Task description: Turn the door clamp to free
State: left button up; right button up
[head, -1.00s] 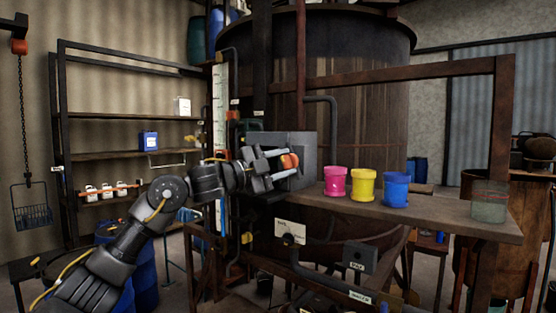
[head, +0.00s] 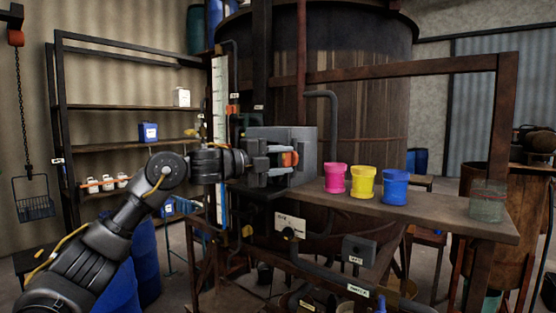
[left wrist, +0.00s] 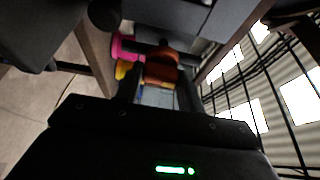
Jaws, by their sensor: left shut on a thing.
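The door clamp is an orange-red handle (head: 288,159) on the front of a grey box (head: 308,140) at the left end of the bench. My left gripper (head: 284,159) reaches in from the left with its two fingers around the handle, shut on it. In the left wrist view the orange handle (left wrist: 161,68) lies between the fingers, close to the grey box above. Part of the handle is hidden by the fingers. My right gripper is in neither view.
Pink (head: 335,179), yellow (head: 362,183) and blue (head: 395,188) pots stand right of the box on the bench (head: 440,212). A translucent greenish jar (head: 487,203) stands at its right end. A large vat (head: 360,100) rises behind. A shelf rack (head: 110,105) stands at the left.

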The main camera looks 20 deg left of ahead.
pick_arm(q)
jog(key=shift+a+r, duration=0.1)
jog(key=shift+r, duration=0.05)
jog(key=o, duration=1)
jog(key=shift+s+a+f, duration=0.1)
jog(key=shift+f, duration=0.1)
jog(key=b+v, duration=0.6)
jog(key=v, duration=0.4)
jog(key=shift+s+a, duration=0.15)
jog(key=shift+r, duration=0.15)
